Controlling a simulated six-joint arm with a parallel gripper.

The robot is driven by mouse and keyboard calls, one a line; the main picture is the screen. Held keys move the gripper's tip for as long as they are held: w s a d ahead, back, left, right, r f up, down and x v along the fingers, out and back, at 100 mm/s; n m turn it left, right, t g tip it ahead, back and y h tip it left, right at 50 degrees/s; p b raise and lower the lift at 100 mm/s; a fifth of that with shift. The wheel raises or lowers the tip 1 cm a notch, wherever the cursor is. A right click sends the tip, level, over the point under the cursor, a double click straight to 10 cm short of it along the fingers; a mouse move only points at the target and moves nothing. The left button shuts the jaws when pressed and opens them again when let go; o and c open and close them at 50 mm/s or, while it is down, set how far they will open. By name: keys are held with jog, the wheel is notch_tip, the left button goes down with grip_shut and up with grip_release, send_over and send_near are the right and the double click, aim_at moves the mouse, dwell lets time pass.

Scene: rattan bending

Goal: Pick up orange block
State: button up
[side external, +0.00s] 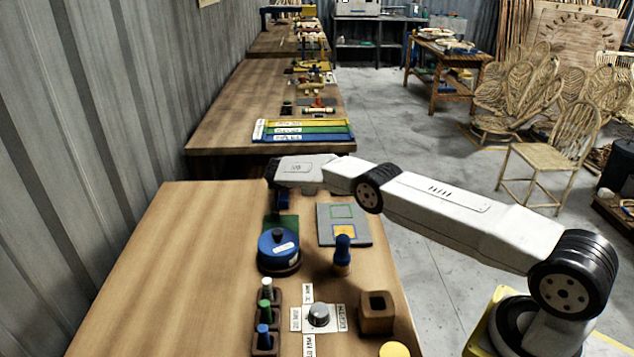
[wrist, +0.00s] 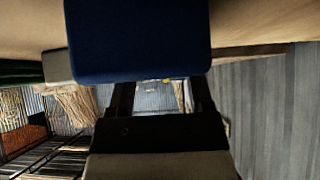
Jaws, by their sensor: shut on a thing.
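My gripper (side external: 276,199) hangs at the end of my arm over the far part of the near table, above a green patch (side external: 288,222). In the wrist view its two fingers (wrist: 162,88) reach up to a large dark blue block (wrist: 138,40), and the gripper is shut on it. The block hides the fingertips and much of the view beyond. I cannot clearly make out an orange block in either view. A yellow-orange square (side external: 344,232) shows on the grey board (side external: 362,211), to the right of my gripper; I cannot tell whether it is a block or a marking.
A blue round lidded pot (side external: 278,247) stands close in front of the gripper. A blue peg (side external: 342,250), a square wooden holder (side external: 377,312), a knob (side external: 319,314) with labels and a rack of pegs (side external: 266,315) are nearer. The table's left side (side external: 170,270) is clear.

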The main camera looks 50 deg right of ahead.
jog(key=shift+r, duration=0.15)
jog(key=shift+r, duration=1.55)
jog(key=s+a+r, duration=0.2)
jog(key=s+r, duration=0.7)
jog(key=s, duration=0.4)
jog(key=shift+s+a+r, duration=0.3)
jog(key=shift+s, duration=0.05)
jog(key=shift+r, duration=0.1)
